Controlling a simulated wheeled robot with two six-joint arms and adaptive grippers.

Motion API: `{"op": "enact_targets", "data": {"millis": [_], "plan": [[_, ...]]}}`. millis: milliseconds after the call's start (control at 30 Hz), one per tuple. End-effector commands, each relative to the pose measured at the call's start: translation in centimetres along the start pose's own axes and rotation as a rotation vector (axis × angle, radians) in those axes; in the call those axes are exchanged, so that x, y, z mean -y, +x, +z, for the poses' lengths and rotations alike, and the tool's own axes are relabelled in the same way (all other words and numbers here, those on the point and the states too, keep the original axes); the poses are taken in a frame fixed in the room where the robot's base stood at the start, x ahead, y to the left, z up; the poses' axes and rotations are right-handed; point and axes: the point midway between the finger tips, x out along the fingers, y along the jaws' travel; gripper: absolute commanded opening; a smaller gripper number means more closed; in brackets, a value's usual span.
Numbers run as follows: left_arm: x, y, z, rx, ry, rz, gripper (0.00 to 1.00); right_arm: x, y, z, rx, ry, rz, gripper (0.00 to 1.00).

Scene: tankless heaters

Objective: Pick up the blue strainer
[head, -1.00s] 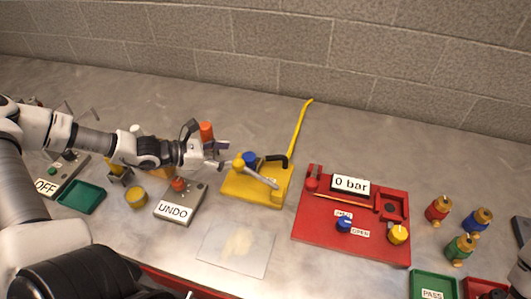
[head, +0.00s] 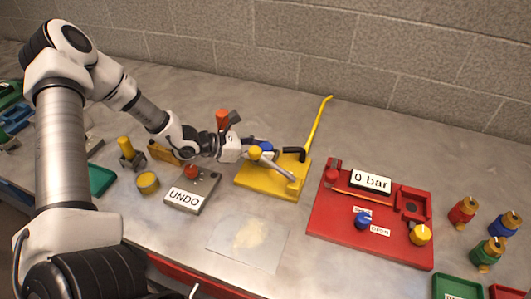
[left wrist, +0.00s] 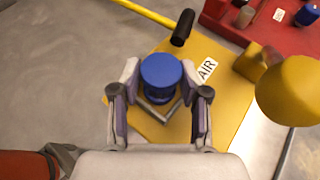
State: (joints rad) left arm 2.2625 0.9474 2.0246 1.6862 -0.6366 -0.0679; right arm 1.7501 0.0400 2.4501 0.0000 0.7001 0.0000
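The blue strainer (left wrist: 161,75) is a short, round blue piece with a flat top on the yellow AIR stand (left wrist: 222,105). In the head view the blue strainer (head: 265,147) is partly hidden by my left gripper (head: 248,152) and a yellow knob. In the left wrist view my left gripper (left wrist: 160,112) is open, with one finger to each side of the strainer's near part. The strainer stands between and just beyond the fingertips; I cannot tell whether they touch it. My right gripper is not in view.
A yellow knob (left wrist: 290,90) stands close right of my left gripper. A black-ended nozzle (left wrist: 183,27) rises behind the strainer. A red 0 bar rig (head: 340,225) stands to the right, an UNDO box (head: 190,192) to the left. Red, blue and green brass fittings stand far right.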

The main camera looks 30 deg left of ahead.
Motion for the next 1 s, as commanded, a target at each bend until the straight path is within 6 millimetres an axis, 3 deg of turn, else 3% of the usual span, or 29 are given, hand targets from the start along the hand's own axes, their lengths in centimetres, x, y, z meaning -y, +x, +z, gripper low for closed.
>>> {"op": "enact_targets", "data": {"millis": [33, 67, 100, 500, 1000], "plan": [[0.0, 0.0, 0.0, 0.000, 0.000, 0.000, 0.16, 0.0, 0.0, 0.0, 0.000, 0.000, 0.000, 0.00], [0.0, 0.0, 0.0, 0.000, 0.000, 0.000, 0.06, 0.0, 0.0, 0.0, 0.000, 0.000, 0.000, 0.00], [0.0, 0.0, 0.0, 0.000, 0.000, 0.000, 0.03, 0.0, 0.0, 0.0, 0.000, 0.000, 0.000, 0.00], [0.0, -0.3, 0.7, 0.001, 0.000, 0.000, 0.00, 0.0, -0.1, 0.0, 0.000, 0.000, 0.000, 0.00], [0.0, -3.6, 8.8, 0.003, 0.002, -0.001, 0.00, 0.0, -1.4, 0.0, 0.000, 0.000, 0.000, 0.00]]}}
